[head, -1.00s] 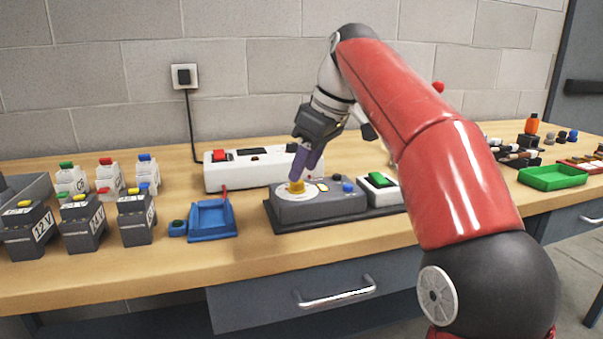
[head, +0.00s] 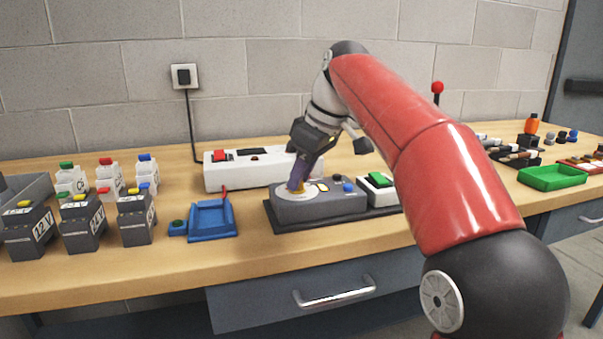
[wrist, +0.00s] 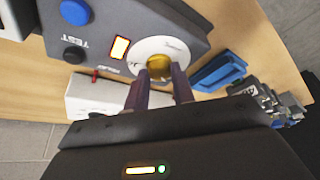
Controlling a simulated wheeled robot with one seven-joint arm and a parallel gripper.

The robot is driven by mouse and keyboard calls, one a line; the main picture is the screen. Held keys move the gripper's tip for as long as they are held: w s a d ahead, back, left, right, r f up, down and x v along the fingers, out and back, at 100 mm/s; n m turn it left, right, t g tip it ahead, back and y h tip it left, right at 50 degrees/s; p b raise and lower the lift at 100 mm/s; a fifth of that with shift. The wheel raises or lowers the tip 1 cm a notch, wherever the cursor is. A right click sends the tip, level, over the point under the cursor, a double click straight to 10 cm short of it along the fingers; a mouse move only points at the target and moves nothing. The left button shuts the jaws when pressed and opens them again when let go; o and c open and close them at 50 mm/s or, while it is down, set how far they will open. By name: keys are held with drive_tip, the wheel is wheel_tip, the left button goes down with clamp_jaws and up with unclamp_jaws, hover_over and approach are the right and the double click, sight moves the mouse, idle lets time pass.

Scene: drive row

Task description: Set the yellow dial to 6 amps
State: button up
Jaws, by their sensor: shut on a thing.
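The yellow dial (wrist: 158,66) sits on a pale round scale plate (wrist: 148,48) on top of a grey box (head: 330,204). The scale's markings are too small to read, so I cannot tell the setting. My gripper (head: 295,188) points down onto the dial, and its purple fingers are shut on it. In the wrist view the fingers (wrist: 161,76) lie on either side of the dial. In the head view the fingers hide most of the dial.
The grey box carries a lit amber window (wrist: 120,47), a blue button (head: 348,187) and a black knob (wrist: 73,54). A green switch (head: 379,179) stands to its right.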

drive_tip(key=m+t+h, duration=0.1)
drive_tip(key=m, duration=0.2)
drive_tip(key=shift+s+a, duration=0.15)
drive_tip(key=shift+s+a+m+t+h, duration=0.1)
drive_tip(key=shift+m+t+h, duration=0.2)
drive_tip(key=shift+m, duration=0.9)
drive_tip(key=shift+m+t+h, duration=0.1)
drive_tip(key=shift+m+h, duration=0.3)
drive_tip(key=shift+m, duration=0.8)
drive_tip(key=o, duration=1)
drive_tip(key=shift+r, duration=0.1)
drive_tip(key=v, duration=0.7)
drive_tip(key=shift+s+r, duration=0.2)
drive_tip(key=shift+r, duration=0.05)
